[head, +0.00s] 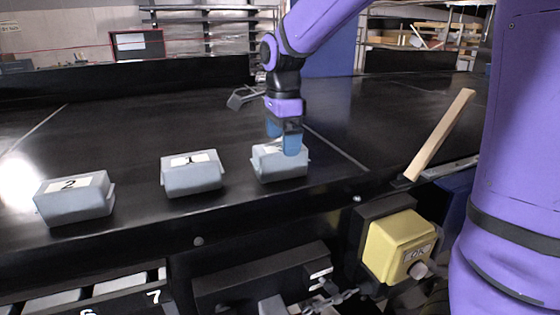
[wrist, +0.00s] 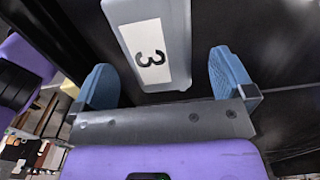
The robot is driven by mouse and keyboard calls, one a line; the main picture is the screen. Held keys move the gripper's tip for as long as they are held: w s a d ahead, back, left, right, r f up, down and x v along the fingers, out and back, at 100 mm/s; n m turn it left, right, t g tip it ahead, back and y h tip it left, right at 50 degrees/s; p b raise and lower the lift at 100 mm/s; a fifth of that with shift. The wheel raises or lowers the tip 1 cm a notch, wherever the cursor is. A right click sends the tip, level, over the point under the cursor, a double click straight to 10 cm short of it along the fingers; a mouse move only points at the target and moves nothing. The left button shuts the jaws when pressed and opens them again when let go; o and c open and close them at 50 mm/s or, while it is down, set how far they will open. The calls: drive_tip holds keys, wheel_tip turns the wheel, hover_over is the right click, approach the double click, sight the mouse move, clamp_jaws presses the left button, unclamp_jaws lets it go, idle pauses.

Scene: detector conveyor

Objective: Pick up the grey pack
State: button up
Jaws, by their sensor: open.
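Three grey packs with white number labels lie in a row on the black conveyor (head: 230,120). Pack 2 (head: 75,207) is at the left and pack 1 (head: 190,181) is in the middle. The right pack (head: 281,171) is under my gripper (head: 283,145); its label reads 3 in the wrist view (wrist: 165,75). My gripper (wrist: 165,84) is open, with its blue fingers on either side of the near end of pack 3. Gaps show between the fingers and the pack in the wrist view. In the head view the fingers hide part of its label.
A wooden-handled tool (head: 440,135) stands tilted at the right of the conveyor. A yellow box (head: 398,246) is mounted below the front edge. Numbered slots (head: 125,284) sit below at left. Bare belt lies behind the packs.

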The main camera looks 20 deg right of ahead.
sight(280, 147)
drive_tip(key=f, duration=0.5)
drive_tip(key=shift+a, duration=0.3)
drive_tip(key=c, duration=1.3)
